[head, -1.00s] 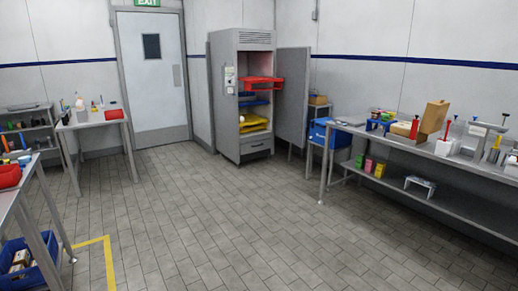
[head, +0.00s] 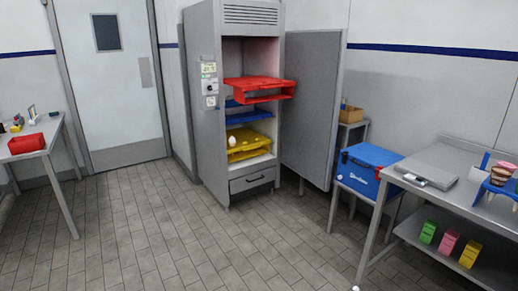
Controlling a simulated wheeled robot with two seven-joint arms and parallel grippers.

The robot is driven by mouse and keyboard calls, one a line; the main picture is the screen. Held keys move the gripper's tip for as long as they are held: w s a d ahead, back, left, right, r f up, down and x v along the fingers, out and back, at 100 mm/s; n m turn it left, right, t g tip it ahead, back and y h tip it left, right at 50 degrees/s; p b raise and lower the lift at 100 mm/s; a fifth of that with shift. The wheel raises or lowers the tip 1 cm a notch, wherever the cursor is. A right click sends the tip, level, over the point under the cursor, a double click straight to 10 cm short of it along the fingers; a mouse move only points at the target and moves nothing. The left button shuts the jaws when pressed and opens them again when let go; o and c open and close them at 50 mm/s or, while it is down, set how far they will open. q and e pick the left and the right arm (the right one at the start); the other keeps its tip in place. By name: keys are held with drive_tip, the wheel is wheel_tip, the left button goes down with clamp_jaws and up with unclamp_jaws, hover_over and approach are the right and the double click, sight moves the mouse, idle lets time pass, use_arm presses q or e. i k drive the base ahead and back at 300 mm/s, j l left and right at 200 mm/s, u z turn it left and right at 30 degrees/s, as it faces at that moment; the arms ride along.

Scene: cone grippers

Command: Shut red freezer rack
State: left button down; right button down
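The red freezer rack (head: 258,88) is the top one in the tall grey freezer (head: 206,110) ahead. It is pulled out and sticks forward past the front of the cabinet. A blue rack (head: 248,117) and a yellow rack (head: 248,146) are below it; both look less far out. A small white thing sits at the yellow rack's front left. The freezer door (head: 312,105) stands wide open to the right. Neither of my grippers shows in the head view.
Open tiled floor (head: 190,240) lies between me and the freezer. A blue cool box (head: 364,170) stands on a low stand right of the door. A steel bench (head: 440,160) is at the right, a table with a red bin (head: 26,143) at the left.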

sight(255, 88)
drive_tip(key=i, duration=1.65)
drive_tip(key=i+l+u, duration=0.1)
drive_tip(key=i, duration=1.55)
